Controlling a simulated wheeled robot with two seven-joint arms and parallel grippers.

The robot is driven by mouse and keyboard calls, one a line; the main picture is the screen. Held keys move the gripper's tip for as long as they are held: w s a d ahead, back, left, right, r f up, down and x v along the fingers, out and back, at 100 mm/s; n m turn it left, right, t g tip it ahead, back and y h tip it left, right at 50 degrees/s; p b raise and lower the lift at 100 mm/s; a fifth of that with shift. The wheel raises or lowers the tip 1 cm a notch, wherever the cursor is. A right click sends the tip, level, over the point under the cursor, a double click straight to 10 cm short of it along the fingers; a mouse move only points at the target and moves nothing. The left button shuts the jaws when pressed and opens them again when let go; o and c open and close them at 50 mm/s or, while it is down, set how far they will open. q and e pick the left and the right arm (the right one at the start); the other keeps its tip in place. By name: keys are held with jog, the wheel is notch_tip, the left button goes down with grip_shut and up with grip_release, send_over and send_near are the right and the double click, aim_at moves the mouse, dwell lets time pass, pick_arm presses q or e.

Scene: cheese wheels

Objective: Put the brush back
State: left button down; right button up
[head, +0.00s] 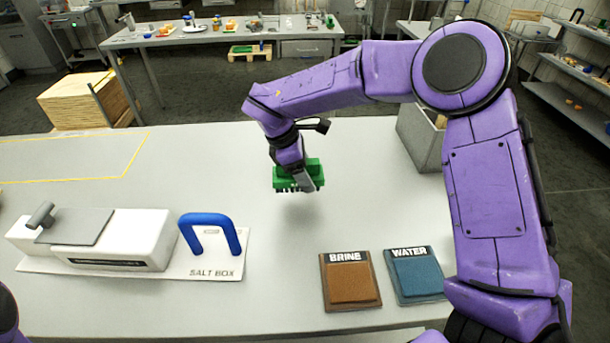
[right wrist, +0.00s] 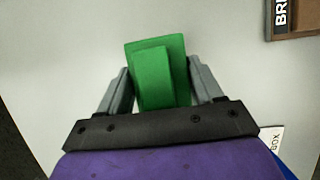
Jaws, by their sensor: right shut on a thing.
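The green brush (head: 314,172) is in my right gripper (head: 303,180), bristles down, above the middle of the table in the head view. In the right wrist view the green brush (right wrist: 160,80) sits between the two grey fingers of my right gripper (right wrist: 162,85), which are shut on it. A shadow lies on the table below the bristles, and the brush looks raised off the surface. Part of the brush is hidden by the gripper. My left gripper is not in view; only a bit of purple shows at the lower left edge.
A brown BRINE pad (head: 351,282) and a blue WATER pad (head: 415,277) lie at the front right. A white salt box (head: 120,250) with a blue handle (head: 210,222) stands front left. A grey bin (head: 420,140) stands behind my right arm. The table (head: 220,150) around the brush is clear.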

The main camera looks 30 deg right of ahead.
jog(key=f, duration=0.1)
jog(key=w+f, duration=0.1)
jog(key=f, duration=0.1)
jog(key=f+p, duration=0.1)
jog(key=shift+w+d+f, duration=0.25)
jog(key=shift+w+f, duration=0.1)
jog(key=shift+w, duration=0.05)
jog(key=shift+s+f, duration=0.1)
jog(key=shift+f+b, duration=0.15)
jog(key=shift+b, duration=0.15)
jog(key=o, duration=1.1)
